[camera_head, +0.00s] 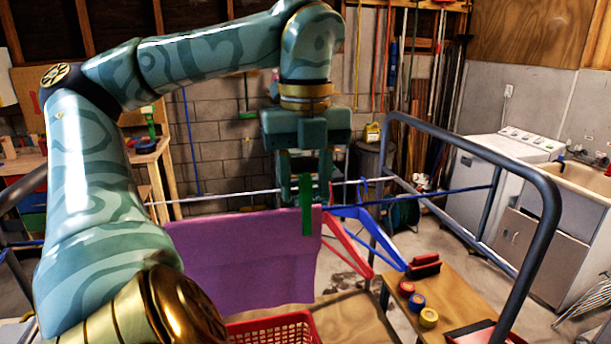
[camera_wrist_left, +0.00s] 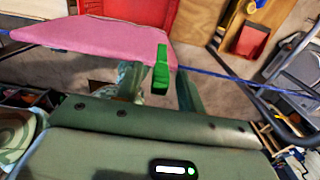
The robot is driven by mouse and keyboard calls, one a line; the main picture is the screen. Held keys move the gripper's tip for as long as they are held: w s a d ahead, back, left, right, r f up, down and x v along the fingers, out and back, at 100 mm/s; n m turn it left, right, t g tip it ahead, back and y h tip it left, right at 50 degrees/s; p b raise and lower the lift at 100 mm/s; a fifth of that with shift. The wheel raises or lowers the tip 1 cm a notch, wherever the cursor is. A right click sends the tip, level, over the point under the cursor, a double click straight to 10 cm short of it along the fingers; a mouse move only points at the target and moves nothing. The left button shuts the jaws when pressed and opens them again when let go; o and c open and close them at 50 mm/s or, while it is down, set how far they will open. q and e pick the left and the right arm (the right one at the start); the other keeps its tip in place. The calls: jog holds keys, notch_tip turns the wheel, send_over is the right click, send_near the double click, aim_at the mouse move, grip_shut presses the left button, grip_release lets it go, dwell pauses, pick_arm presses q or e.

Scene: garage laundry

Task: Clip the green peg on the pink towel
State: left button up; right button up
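The pink towel (camera_head: 245,262) looks purple-pink in the head view and hangs over a line. It also shows in the left wrist view (camera_wrist_left: 95,38). The green peg (camera_head: 306,212) is upright at the towel's top edge, near its right corner. In the left wrist view the peg (camera_wrist_left: 161,72) overlaps the towel's edge; its jaws' grip on the cloth cannot be made out. My left gripper (camera_head: 304,186) is above the towel, pointing down. Its fingers are apart on either side of the peg, with gaps showing in the left wrist view. My right gripper is not in view.
Red and blue hangers (camera_head: 365,232) hang just right of the towel. A red basket (camera_head: 275,328) stands below. A wooden bench (camera_head: 450,290) holds colored rolls (camera_head: 417,302). The dark rack frame (camera_head: 545,210) curves at right, before a white washer (camera_head: 500,165).

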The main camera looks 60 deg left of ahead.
pick_arm(q)
notch_tip(320, 180, up, 16)
jog(key=p, duration=0.3)
jog(key=shift+r, duration=0.15)
